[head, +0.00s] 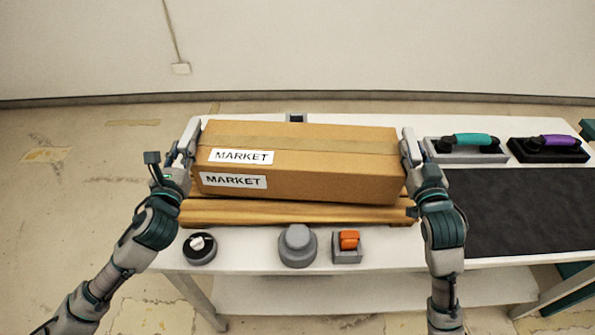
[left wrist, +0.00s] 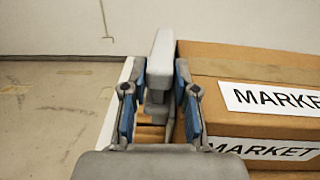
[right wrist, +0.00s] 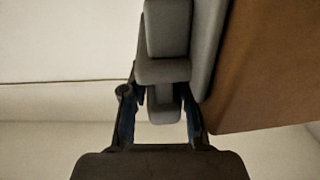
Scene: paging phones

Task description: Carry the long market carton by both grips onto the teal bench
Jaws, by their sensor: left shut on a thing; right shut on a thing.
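My left gripper (head: 186,148) is shut on the grey grip at the carton's left end; the grip (left wrist: 160,55) shows in the left wrist view. My right gripper (head: 412,158) is shut on the right end's grip (right wrist: 167,40), beside the carton's brown side (right wrist: 265,75). Teal parts (head: 587,130) show at the right edge, possibly the teal bench, mostly out of view.
The white table (head: 380,250) holds a black dial (head: 199,249), a grey round knob (head: 297,246) and an orange switch (head: 348,241) in front of the support. A dark mat (head: 530,205), a teal-handled tool (head: 470,142) and a purple-handled tool (head: 552,145) lie right.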

